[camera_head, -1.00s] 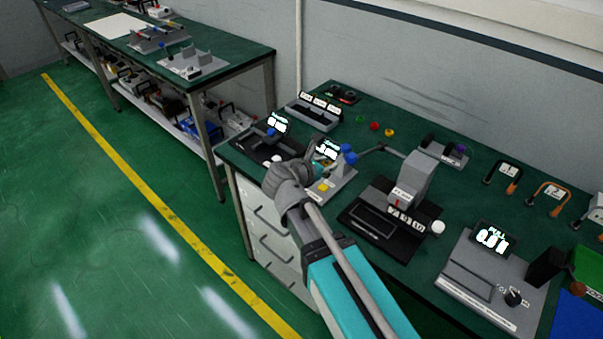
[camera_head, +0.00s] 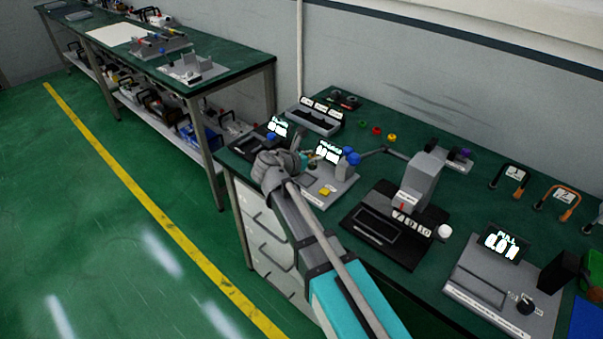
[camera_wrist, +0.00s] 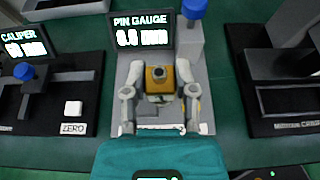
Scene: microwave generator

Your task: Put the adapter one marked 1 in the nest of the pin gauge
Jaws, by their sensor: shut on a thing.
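The pin gauge (camera_head: 340,184) is a grey block with a lit display and a blue-topped post, left of the middle on the near table. In the wrist view, the pin gauge (camera_wrist: 190,72) stands straight ahead, behind my gripper (camera_wrist: 160,88). The two fingers are shut on a brass-yellow piece with a dark round top, apparently the adapter (camera_wrist: 158,78). A pale label shows low on it, but I cannot read its mark. The adapter overlaps the gauge in the wrist view; the nest is hidden and contact cannot be told. In the head view, the wrist mostly hides the fingers.
A caliper station (camera_wrist: 40,85) stands close on the left, with a blue knob and white zero button. A black-based gauge (camera_head: 395,225) stands on the right. A pull tester (camera_head: 490,285) is farther right. Small coloured rings (camera_head: 376,131) lie behind on clear green tabletop.

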